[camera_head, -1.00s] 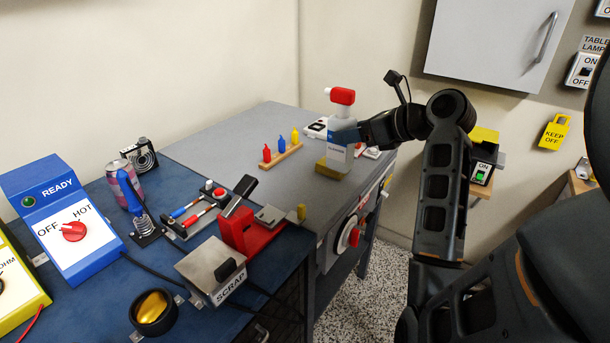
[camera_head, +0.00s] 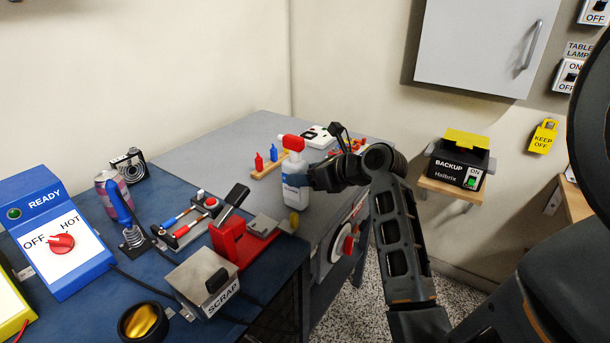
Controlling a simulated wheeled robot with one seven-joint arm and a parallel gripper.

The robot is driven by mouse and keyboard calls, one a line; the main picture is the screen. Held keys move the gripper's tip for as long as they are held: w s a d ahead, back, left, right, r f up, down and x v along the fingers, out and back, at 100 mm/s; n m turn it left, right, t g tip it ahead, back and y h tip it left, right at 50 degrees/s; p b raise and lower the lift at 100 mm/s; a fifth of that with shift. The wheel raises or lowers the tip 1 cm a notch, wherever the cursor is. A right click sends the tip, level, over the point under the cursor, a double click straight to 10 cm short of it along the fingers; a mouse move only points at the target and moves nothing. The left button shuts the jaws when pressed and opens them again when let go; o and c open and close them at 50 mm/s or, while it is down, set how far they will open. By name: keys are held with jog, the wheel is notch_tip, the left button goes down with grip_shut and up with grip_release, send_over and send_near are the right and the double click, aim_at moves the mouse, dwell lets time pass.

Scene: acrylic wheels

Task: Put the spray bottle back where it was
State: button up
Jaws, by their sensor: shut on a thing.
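The spray bottle (camera_head: 295,185) is white with a red top and a blue-marked label. It is upright over the near part of the grey table (camera_head: 215,135), close to the blue bench's corner. My gripper (camera_head: 312,178) comes from the right and is shut on the bottle's side. The fingers are partly hidden at the bottle. I cannot tell whether the bottle's base touches the table.
A rack with small red and blue bottles (camera_head: 266,163) stands behind the spray bottle. A red clamp tool (camera_head: 232,240) and a SCRAP box (camera_head: 205,280) are on the blue bench at front left. A backup unit (camera_head: 460,162) sits on a shelf at right.

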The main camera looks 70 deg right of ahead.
jog(key=o, duration=0.7)
jog(key=v, duration=1.2)
jog(key=w+a+f+n+g, duration=0.1)
jog(key=a+f+n, duration=0.5)
jog(key=a+n, duration=0.25)
jog(key=w+a+f+n, duration=0.1)
jog(key=a+f+n, duration=0.55)
jog(key=a, duration=0.35)
jog(key=s+a+r+n+t+y, duration=0.1)
jog(key=s+a+n, duration=0.5)
jog(key=n, duration=0.6)
jog(key=s+a+r+n+t+y, duration=0.2)
jog(key=s+a+r+n, duration=0.4)
jog(key=a+n, duration=0.5)
jog(key=shift+s+a+n+t+y+p, duration=0.2)
jog(key=shift+s+n+t+y+p, duration=0.15)
jog(key=shift+s+n, duration=0.5)
jog(key=shift+w+f, duration=0.1)
